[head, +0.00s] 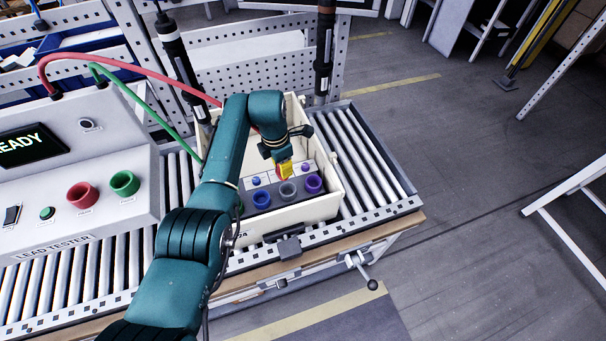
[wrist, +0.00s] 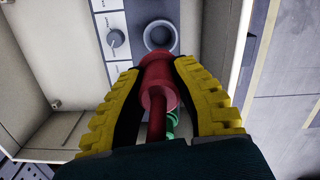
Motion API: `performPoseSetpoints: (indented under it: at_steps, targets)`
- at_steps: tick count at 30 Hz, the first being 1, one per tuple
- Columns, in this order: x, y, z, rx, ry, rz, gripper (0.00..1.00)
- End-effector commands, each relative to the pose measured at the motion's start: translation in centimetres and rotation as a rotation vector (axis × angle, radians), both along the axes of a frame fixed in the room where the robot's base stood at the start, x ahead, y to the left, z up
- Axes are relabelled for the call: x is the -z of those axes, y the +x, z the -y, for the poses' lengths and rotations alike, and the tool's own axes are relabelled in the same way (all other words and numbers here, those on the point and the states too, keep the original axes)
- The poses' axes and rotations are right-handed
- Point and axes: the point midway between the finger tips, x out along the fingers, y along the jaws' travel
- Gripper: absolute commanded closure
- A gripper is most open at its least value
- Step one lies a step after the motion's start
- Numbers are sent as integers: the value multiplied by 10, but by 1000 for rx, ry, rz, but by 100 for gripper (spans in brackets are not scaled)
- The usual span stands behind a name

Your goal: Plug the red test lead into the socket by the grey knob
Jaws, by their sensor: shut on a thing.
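My gripper (wrist: 157,85) is shut on the red plug (wrist: 158,78) of the test lead, between its yellow fingers. The yellow fingertips (head: 285,171) also show in the head view, over the panel in the cream box. The grey socket (wrist: 160,36) lies just beyond the plug's front end, its ring open and empty. The plug's tip overlaps the near edge of the ring in the picture; I cannot tell if they touch. The grey knob (wrist: 116,39) is left of that socket. In the head view the grey socket (head: 288,190) sits between a blue socket (head: 262,199) and a purple socket (head: 313,184).
The cream box (head: 327,205) stands on a roller conveyor (head: 362,160); its walls surround the panel. A green plug (wrist: 172,122) shows below the red one. The lead tester (head: 105,180) reads READY at left. Hanging screwdrivers (head: 324,60) are near the box's back.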

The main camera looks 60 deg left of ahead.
Motion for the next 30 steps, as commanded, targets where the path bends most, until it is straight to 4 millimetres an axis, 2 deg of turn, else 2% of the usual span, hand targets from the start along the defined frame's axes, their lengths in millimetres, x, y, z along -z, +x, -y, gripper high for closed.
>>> performPoseSetpoints:
  at_steps: [1, 8, 18, 30]
  targets:
    - [16, 0, -1, 0, 2, 1, 100]
    - [25, 0, 0, 1, 2, 1, 100]
    - [64, 1, 0, 1, 2, 2, 100]
    - [64, 1, 0, 2, 2, 1, 100]
